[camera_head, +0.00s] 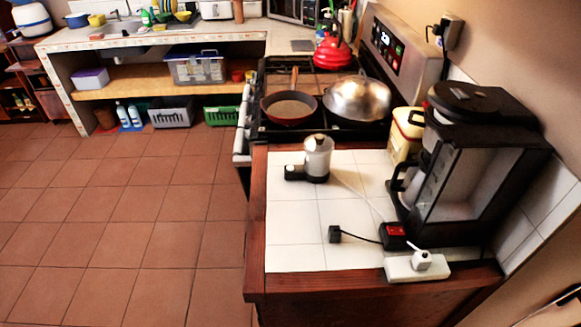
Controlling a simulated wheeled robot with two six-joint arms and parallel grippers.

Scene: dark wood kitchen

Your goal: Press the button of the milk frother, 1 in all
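The milk frother (318,158) stands upright on the white tiled counter, left of centre on it. It has a silvery jug body with a dark knob on top and a black base. A black part (294,173) sticks out from the base to the left, with a small light spot on it. The button cannot be made out clearly at this size. A pale cord runs from the frother toward the lower right. Neither of my grippers can be identified in the view, and nothing touches the frother.
A black coffee maker (470,150) stands right of the frother. A red-switched box (394,234), black plug (335,234) and white power strip (402,270) lie in front. The stove behind holds a pan (289,107) and domed lid (358,99). The tiled floor (130,230) at left is clear.

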